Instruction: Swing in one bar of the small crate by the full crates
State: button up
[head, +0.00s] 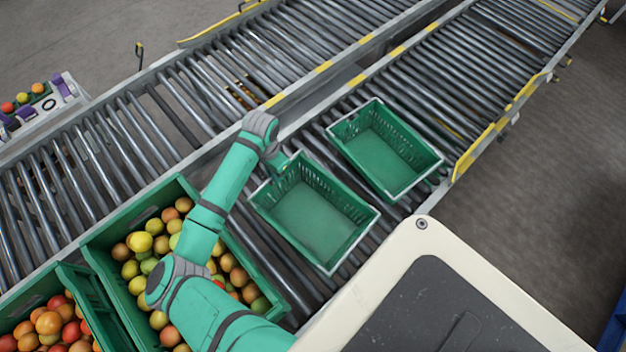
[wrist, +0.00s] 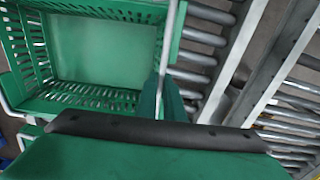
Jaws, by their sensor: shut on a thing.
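The small crate (head: 345,258) by the full crates is green, empty and upright on the near roller conveyor. It also shows at the upper left of the wrist view (wrist: 150,12). My gripper (head: 281,168) is at its far left corner. In the wrist view my fingers (wrist: 163,98) are shut on a thin grey bar (wrist: 171,42) that runs along this crate's edge. Another grey bar piece (wrist: 8,106) shows at the crate's other side. I cannot tell how far inward either bar sits. The hand hides part of the gripped bar in the head view.
A second empty green crate (head: 434,165) stands just to the right on the same rollers. A full tomato crate (head: 104,240) is to the left, under my arm, with another full crate (head: 84,278) beyond it. A second conveyor (head: 190,105) runs behind a metal rail.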

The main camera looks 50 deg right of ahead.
jog(key=shift+s, duration=0.15)
jog(key=shift+s+r, duration=0.25)
jog(key=shift+s, duration=0.2)
dwell(0.6)
jog(key=shift+s+r, duration=0.15)
jog(key=shift+s, duration=0.1)
jog(key=o, duration=0.7)
jog(key=shift+o, duration=0.2)
jog(key=shift+r, duration=3)
